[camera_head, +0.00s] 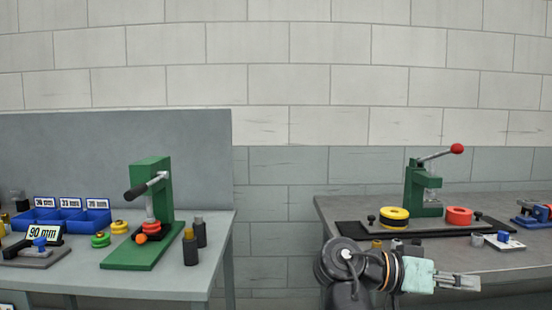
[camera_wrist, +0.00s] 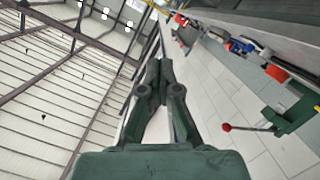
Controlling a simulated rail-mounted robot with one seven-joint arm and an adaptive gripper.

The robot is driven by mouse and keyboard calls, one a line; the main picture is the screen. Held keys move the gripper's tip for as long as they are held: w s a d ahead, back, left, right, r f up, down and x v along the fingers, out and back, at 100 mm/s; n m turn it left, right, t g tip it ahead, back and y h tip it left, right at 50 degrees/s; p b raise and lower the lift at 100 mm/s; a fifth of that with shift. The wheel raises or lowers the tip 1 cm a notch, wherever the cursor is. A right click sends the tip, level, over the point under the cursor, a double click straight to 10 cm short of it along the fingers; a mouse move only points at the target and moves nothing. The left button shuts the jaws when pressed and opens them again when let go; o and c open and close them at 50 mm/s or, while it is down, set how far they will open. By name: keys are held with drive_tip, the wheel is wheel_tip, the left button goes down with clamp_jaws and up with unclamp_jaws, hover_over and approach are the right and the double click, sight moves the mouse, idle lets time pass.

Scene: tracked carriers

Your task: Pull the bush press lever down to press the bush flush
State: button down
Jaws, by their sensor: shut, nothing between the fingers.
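Two green presses are in the head view, and I cannot tell by label which is the bush press. The right press (camera_head: 416,185) stands on the right bench; its lever, with a red knob (camera_head: 457,148), slopes up to the right. This press also shows in the wrist view (camera_wrist: 290,120), with its red knob (camera_wrist: 226,127). The left press (camera_head: 150,190) has a lever with a black grip (camera_head: 136,193) pointing left, above a red part (camera_head: 151,226). My gripper (camera_head: 474,283) is shut and empty at the right bench's front, apart from both levers. No bush can be made out clearly.
The left bench (camera_head: 190,272) holds blue bins (camera_head: 58,224), dark cylinders and small coloured parts. A gap separates the benches.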

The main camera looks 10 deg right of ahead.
drive_tip(key=w+a+r+n+t+y+p, duration=0.1)
drive_tip(key=w+a+r+n+t+p, duration=0.45)
drive_tip(key=w+a+p, duration=0.6)
drive_tip(key=w+a+r+n+t+y+p, duration=0.1)
drive_tip(key=w+a+r+n+t+p, duration=0.2)
drive_tip(key=w+a+r+t+p, duration=0.8)
drive_tip(key=w+a+n+t+y+p, duration=0.1)
drive_tip(key=w+a+y+p, duration=0.2)
drive_tip(key=a, duration=1)
drive_tip(key=a+t+y+p, duration=0.15)
drive_tip(key=a+y, duration=0.35)
drive_tip(key=a, duration=0.8)
drive_tip(key=w+a+n+y+p, duration=0.15)
drive_tip(key=a+y+p, duration=0.25)
drive_tip(key=a, duration=1)
drive_tip(key=p, duration=0.3)
hover_over(134, 190)
drive_tip(key=shift+s+d+f, duration=0.25)
drive_tip(key=shift+s+f, duration=0.05)
drive_tip(key=shift+f, duration=0.4)
drive_tip(key=f, duration=0.1)
drive_tip(key=f+p, duration=0.1)
drive_tip(key=shift+w+a+f, duration=0.15)
drive_tip(key=shift+w+f, duration=0.2)
drive_tip(key=shift+a+f+p, duration=0.15)
drive_tip(key=shift+f+p, duration=0.15)
drive_tip(key=shift+f, duration=0.65)
